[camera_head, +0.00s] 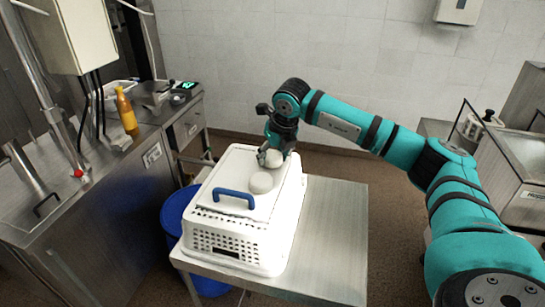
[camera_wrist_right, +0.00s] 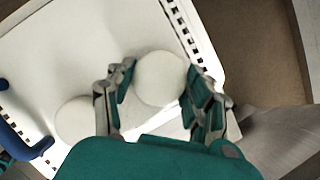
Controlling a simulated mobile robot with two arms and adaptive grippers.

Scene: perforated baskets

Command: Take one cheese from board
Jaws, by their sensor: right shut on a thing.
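A white board (camera_head: 229,203) with a blue handle (camera_head: 234,196) lies on top of a white perforated basket (camera_head: 262,243). One round white cheese (camera_head: 261,183) sits on the board; it also shows in the right wrist view (camera_wrist_right: 75,120). My right gripper (camera_head: 273,157) is over the far part of the board. In the right wrist view, its fingers (camera_wrist_right: 160,95) are shut on a second round white cheese (camera_wrist_right: 160,78). I cannot tell whether this cheese is clear of the board. My left gripper is not in view.
The basket stands on a metal table (camera_head: 335,235) with free room on its right. A blue bin (camera_head: 176,212) is at the table's left. A counter with a yellow bottle (camera_head: 125,110) and a scale (camera_head: 152,92) stands further left.

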